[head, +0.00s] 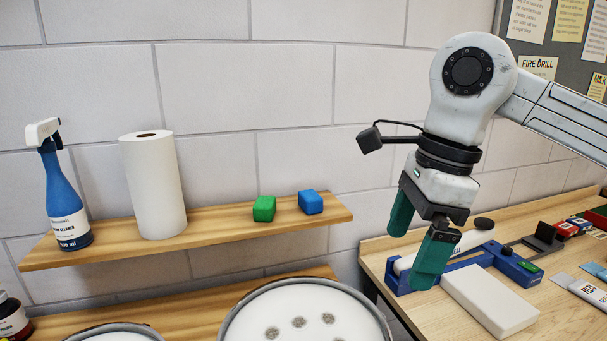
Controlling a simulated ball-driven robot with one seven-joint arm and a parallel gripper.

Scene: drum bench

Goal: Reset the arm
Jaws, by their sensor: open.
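My arm comes in from the right edge in the head view. My gripper (417,252) points downward with its two green fingers spread apart and nothing visible between them. It hangs near the left end of the wooden bench on the right, in front of a blue and white device (465,262) there. I cannot tell its exact height above the bench.
A wooden shelf (225,239) holds a blue spray bottle (66,200), a paper roll (155,185), a green block (264,208) and a blue block (311,202). Below are round drum tops (305,315). On the bench (560,312) lies a white slab (489,300).

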